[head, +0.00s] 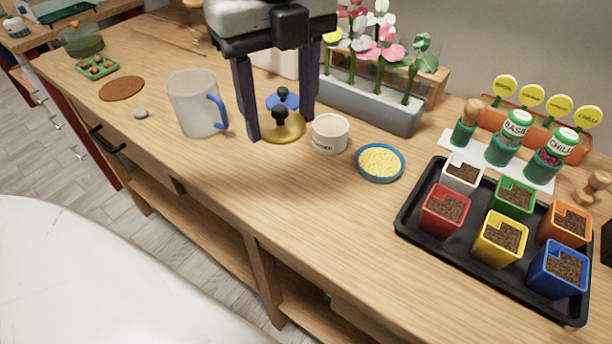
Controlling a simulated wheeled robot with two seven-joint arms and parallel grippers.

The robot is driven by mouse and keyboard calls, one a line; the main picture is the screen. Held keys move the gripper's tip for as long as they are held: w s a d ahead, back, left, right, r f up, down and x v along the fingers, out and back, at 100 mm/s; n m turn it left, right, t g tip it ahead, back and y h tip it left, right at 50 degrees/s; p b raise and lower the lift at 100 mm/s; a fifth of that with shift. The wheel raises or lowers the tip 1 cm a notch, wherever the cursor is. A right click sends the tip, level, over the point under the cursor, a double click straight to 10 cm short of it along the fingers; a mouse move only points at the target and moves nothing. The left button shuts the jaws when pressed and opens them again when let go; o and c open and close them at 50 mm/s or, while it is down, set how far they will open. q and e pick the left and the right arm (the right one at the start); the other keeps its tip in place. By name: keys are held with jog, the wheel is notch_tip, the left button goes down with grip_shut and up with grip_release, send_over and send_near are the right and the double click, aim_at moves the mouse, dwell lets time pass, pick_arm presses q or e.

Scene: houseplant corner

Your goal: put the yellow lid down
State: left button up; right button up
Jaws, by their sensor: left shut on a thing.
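The yellow lid (291,131), a round disc with a black knob, is between the two dark fingers of my left gripper (278,127). My right gripper is not in view.
A grey mug (192,103) with a blue handle stands left of the gripper. A white pot (330,134) stands close on the right, then a blue dish of yellow grains (381,162). A grey planter (369,104) is behind. A black tray (413,221) holds several coloured pots.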

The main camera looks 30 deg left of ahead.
pick_arm(q)
send_near(288, 190)
notch_tip(288, 190, down, 5)
jog(key=shift+s+a+f, duration=0.1)
jog(key=shift+a+f, duration=0.05)
jog(key=shift+f, duration=0.3)
jog(key=shift+f+b, duration=0.25)
jog(key=shift+b, duration=0.35)
jog(key=o, duration=1)
jog(key=shift+r, duration=0.1)
